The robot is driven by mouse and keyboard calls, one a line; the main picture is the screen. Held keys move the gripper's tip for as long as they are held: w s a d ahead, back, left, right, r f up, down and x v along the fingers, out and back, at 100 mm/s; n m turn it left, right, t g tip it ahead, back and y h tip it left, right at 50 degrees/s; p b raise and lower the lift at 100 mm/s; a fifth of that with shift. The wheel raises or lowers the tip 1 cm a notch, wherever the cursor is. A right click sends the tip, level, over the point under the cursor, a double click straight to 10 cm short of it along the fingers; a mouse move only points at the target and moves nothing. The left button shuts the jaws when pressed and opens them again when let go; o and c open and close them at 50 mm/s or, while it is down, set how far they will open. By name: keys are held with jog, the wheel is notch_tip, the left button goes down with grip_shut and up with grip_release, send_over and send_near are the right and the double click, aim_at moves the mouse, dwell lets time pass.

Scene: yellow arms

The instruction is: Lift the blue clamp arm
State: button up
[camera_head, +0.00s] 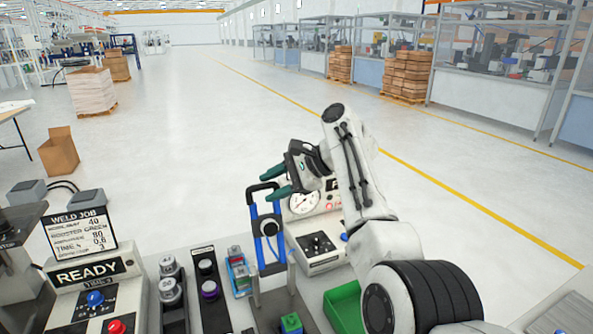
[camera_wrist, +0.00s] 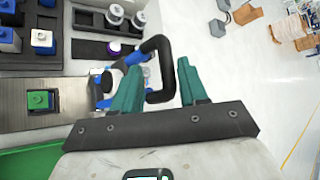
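The blue clamp arm (camera_head: 256,240) stands near the back edge of the bench, with blue side bars and a black handle at its top. In the wrist view its black looped handle (camera_wrist: 161,42) comes up between my fingers, and some blue parts lie behind them. My gripper (camera_head: 275,182) has green fingers, which are at the handle's height in the head view. In the wrist view my gripper (camera_wrist: 158,92) is open, with one finger on each side of the handle. Whether either finger touches the handle I cannot tell.
A gauge box (camera_head: 318,240) stands just right of the clamp. A green tray (camera_head: 343,306) lies in front of it. Left are black racks with metal and purple-ringed parts, and the READY panel (camera_head: 92,270). A green block (camera_head: 291,322) sits in front.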

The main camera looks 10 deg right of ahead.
jog(key=v, duration=0.7)
jog(key=shift+w+b, duration=0.2)
jog(key=shift+b, duration=0.25)
jog(key=shift+d, duration=0.1)
